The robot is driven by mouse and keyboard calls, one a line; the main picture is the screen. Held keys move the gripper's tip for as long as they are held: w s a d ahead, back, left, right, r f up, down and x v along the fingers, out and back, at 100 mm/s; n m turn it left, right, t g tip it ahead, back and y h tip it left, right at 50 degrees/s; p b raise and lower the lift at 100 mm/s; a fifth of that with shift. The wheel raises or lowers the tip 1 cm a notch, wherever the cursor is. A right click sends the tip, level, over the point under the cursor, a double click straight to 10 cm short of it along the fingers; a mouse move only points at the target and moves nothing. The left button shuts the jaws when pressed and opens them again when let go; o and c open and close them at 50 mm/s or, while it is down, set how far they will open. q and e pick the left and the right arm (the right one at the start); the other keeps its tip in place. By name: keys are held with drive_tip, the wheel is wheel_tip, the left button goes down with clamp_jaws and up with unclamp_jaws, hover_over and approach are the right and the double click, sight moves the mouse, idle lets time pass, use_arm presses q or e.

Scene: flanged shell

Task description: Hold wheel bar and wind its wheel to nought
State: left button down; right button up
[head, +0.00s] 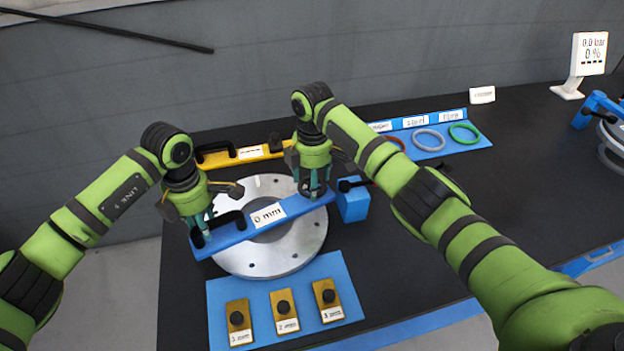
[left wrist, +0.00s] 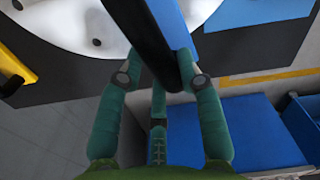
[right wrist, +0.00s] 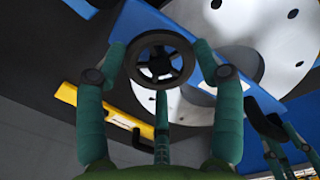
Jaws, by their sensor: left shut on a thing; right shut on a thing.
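The blue wheel bar (head: 296,206) lies across the round grey flange (head: 245,262). Its white label (head: 268,215) reads "0 mm". My left gripper (head: 203,229) is shut on the black handle at the bar's left end; the handle shows between its fingers in the left wrist view (left wrist: 181,62). My right gripper (head: 314,187) is over the bar's right end, shut on the small black wheel. In the right wrist view the spoked wheel (right wrist: 160,62) sits between the two fingertips. In the head view the right gripper partly hides the wheel.
A blue plate (head: 217,312) in front carries several brass blocks with black knobs. A yellow bar (head: 228,157) lies behind the flange. A blue block (head: 353,203) with a black handle stands right of the bar. Coloured rings lie on a blue strip (head: 473,142). A display (head: 590,52) stands back right.

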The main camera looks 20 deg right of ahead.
drive_tip(key=shift+d+f, duration=0.2)
drive_tip(key=shift+d, duration=0.25)
drive_tip(key=o, duration=1.2)
drive_tip(key=shift+w, duration=0.1)
drive_tip(key=shift+c, duration=0.2)
drive_tip(key=shift+a, duration=0.15)
drive_tip(key=shift+r, duration=0.1)
drive_tip(key=shift+a+r, duration=0.15)
drive_tip(key=shift+r, duration=0.3)
wheel_tip(320, 180, up, 11)
